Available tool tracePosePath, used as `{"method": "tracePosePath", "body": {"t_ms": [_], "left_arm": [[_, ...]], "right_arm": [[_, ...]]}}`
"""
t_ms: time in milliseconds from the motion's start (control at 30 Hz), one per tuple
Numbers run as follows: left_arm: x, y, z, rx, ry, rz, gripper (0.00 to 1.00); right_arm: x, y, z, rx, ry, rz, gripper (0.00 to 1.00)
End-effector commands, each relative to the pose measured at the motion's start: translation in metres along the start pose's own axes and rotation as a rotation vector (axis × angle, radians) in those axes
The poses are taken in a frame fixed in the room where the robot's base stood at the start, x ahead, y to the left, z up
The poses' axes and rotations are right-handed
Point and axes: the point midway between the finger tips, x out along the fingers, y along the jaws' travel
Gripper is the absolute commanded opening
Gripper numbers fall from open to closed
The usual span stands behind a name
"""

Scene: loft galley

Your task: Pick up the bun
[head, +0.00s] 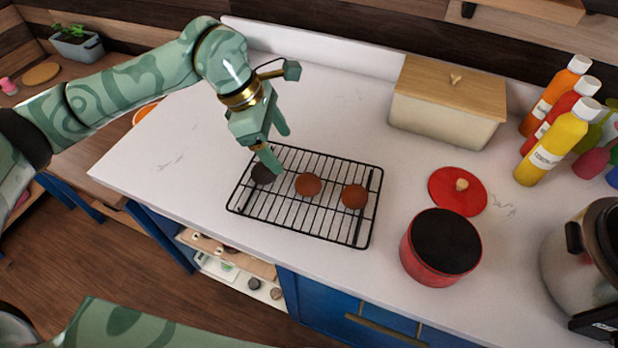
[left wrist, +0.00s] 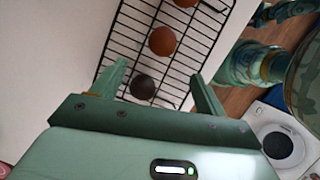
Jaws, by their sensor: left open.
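A black wire rack (head: 331,225) lies on the white counter. On it sit three round bun-like pieces in a row: a dark one (head: 262,174) at the left end, a brown one (head: 308,185) in the middle and another brown one (head: 354,196) at the right. My left gripper (head: 279,150) is open and empty above the rack's left end, close to the dark piece and partly over it. In the left wrist view the dark piece (left wrist: 143,86) shows between the open fingers, nearer the left one, with a brown piece (left wrist: 162,41) beyond. My right gripper is not in view.
A red pot (head: 420,262) and its red lid (head: 450,195) are right of the rack. A cream box with a wooden lid (head: 440,120) stands behind, bottles (head: 553,145) and a steel cooker (head: 580,265) far right. The counter left of the rack is clear.

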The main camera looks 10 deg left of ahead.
Motion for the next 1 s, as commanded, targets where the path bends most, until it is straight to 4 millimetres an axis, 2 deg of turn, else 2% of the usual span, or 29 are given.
{"method": "tracePosePath", "body": {"t_ms": [33,133,367,633,733,933,967,1000], "left_arm": [[0.015,-0.001,0.000,-0.001,0.000,-0.005,0.74],[0.035,-0.001,0.000,-0.001,-0.001,-0.003,0.74],[0.056,-0.001,0.001,0.000,-0.001,-0.001,0.74],[0.097,-0.005,0.006,-0.001,-0.001,-0.001,0.74],[0.104,-0.005,0.006,0.000,-0.001,0.000,0.74],[0.105,-0.004,0.006,0.000,0.000,0.002,0.74],[0.105,-0.004,0.006,0.000,0.000,0.002,0.71],[0.105,-0.004,0.006,0.000,0.000,0.002,0.60]], "right_arm": [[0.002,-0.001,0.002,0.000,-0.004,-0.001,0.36],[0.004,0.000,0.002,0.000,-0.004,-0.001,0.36],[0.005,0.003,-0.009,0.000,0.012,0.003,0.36],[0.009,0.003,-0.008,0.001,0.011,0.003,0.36],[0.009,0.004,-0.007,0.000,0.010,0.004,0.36],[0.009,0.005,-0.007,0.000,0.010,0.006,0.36],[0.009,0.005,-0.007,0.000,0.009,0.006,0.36],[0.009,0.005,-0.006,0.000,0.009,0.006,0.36]]}}
